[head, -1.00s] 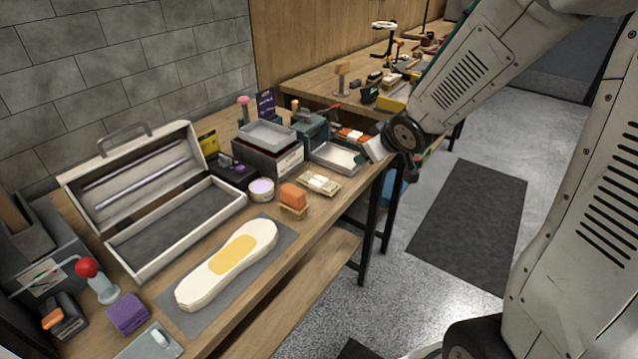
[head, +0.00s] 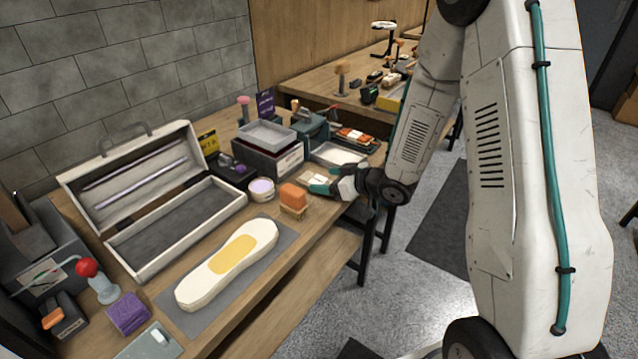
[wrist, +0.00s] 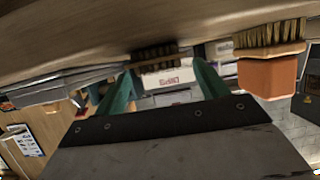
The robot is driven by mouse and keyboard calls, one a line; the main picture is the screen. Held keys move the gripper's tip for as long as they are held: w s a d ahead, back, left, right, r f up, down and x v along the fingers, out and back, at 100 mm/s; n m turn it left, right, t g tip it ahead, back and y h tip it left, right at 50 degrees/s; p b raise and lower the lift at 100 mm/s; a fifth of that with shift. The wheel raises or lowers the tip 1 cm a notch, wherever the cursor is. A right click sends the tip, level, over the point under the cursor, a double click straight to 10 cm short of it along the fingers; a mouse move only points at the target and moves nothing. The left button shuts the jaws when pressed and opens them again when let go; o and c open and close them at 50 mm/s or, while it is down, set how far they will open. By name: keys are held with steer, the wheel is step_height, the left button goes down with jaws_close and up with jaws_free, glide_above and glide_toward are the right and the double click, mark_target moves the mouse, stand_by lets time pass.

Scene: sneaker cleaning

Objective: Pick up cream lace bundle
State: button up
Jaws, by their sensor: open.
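Whether the fingers touch the bundle is not clear.
The orange brush (head: 294,197) stands close to the left of my gripper; its bristles show in the wrist view (wrist: 268,72). A round tin (head: 261,189), a metal tray (head: 338,155) and a stacked box (head: 268,150) are behind. The cream shoe form (head: 228,263) lies front left.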

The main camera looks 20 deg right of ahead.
mark_target(318, 179)
steer(key=x, duration=0.3)
steer(key=shift+w+a+f, duration=0.2)
steer(key=shift+a, duration=0.05)
steer(key=c, duration=1)
steer(key=shift+c, duration=0.2)
